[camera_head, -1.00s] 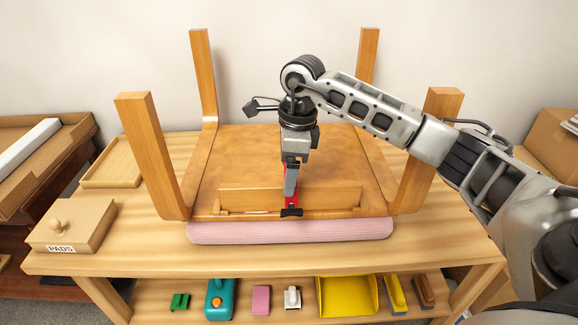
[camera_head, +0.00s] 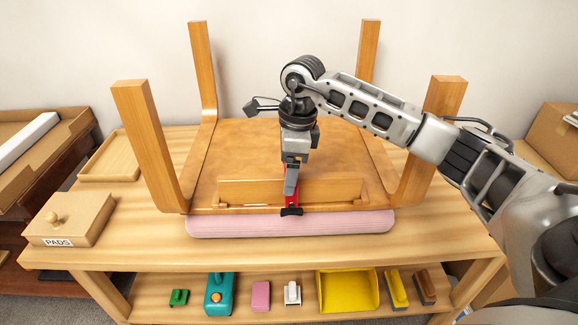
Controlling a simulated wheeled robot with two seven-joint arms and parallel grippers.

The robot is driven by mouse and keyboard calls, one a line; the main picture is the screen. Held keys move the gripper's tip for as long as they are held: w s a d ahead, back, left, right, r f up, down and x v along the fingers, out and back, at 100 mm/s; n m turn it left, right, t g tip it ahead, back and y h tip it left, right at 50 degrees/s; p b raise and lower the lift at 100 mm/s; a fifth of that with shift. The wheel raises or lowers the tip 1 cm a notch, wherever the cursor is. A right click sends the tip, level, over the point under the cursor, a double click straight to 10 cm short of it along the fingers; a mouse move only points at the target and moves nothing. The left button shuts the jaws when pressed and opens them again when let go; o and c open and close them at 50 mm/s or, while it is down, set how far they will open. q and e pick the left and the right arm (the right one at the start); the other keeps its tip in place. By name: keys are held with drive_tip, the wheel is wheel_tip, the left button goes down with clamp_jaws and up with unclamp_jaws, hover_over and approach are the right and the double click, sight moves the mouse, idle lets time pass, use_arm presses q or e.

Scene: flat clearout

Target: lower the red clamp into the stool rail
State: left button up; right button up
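The upturned wooden stool (camera_head: 270,150) lies with its legs up on a pink pad on the table. Its front rail (camera_head: 335,190) runs across the near side. The red clamp (camera_head: 291,196) is upright at the middle of the rail, with its black foot low on the near face. My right gripper (camera_head: 290,180) comes down from above, and its fingers are at the clamp's upper part, apparently closed on it. The fingers hide part of the clamp, so I cannot tell how far it sits over the rail. My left gripper is out of view.
The stool's upright legs (camera_head: 148,140) stand around my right arm. A lidded PADS box (camera_head: 70,222) and a shallow wooden tray (camera_head: 108,160) are at the left. The lower shelf holds a yellow dustpan (camera_head: 347,291), a teal container (camera_head: 219,295) and several small items.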

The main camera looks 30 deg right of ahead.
drive_tip(key=o, duration=1.1)
drive_tip(key=shift+f, duration=0.1)
drive_tip(key=shift+o, duration=0.2)
drive_tip(key=r+p, duration=0.3)
drive_tip(key=r, duration=0.2)
drive_tip(key=r+p, duration=0.2)
drive_tip(key=r, duration=0.1)
drive_tip(key=shift+s+d+r+p, duration=0.1)
drive_tip(key=shift+s+d+p, duration=0.15)
drive_tip(key=shift+d+p, duration=0.15)
